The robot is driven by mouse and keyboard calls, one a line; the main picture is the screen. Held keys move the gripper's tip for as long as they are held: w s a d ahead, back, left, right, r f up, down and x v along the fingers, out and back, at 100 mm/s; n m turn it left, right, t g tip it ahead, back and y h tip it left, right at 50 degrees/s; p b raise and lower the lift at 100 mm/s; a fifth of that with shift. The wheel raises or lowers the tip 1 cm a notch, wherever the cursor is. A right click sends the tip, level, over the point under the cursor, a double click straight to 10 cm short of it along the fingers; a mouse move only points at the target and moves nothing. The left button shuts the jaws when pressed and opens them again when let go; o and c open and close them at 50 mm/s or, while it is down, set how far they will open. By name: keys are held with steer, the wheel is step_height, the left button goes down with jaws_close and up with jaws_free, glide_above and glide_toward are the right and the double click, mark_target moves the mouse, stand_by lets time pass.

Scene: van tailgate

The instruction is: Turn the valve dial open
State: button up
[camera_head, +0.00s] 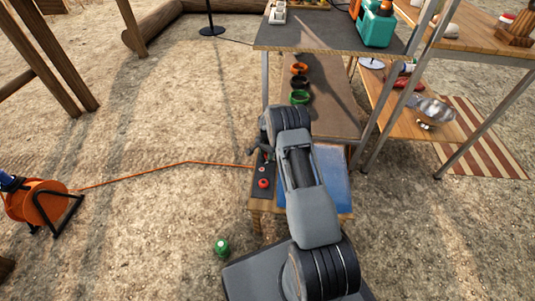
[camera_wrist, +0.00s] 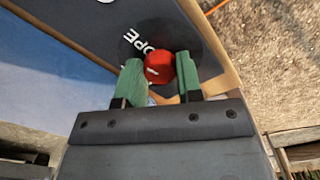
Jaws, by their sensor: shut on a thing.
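The red valve dial (camera_wrist: 161,65) with a white mark shows in the wrist view, on a round black plate (camera_wrist: 133,45). White letters reading "OPE" show beside it, and the rest is hidden. My gripper (camera_wrist: 156,74) has its two green fingers on either side of the dial and is shut on it. In the head view my arm reaches over the low bench (camera_head: 256,206), and the wrist hides the gripped dial. A separate red knob (camera_head: 263,183) stands on the dark panel nearer to me, clear of the gripper.
A blue mat (camera_head: 332,180) lies beside the panel. Green, black and orange rings (camera_head: 299,97) stand beyond it. An orange cable (camera_head: 187,162) runs to a reel (camera_head: 42,203) on the left. A green object (camera_head: 221,247) stands on the open ground. Metal posts (camera_head: 402,95) rise at right.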

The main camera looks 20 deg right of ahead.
steer(key=shift+m, duration=1.4)
steer(key=o, duration=0.9)
steer(key=shift+r, duration=0.1)
step_height(320, 180, up, 14)
steer(key=p, duration=0.4)
steer(key=shift+f+p, duration=0.2)
steer(key=shift+p, duration=0.2)
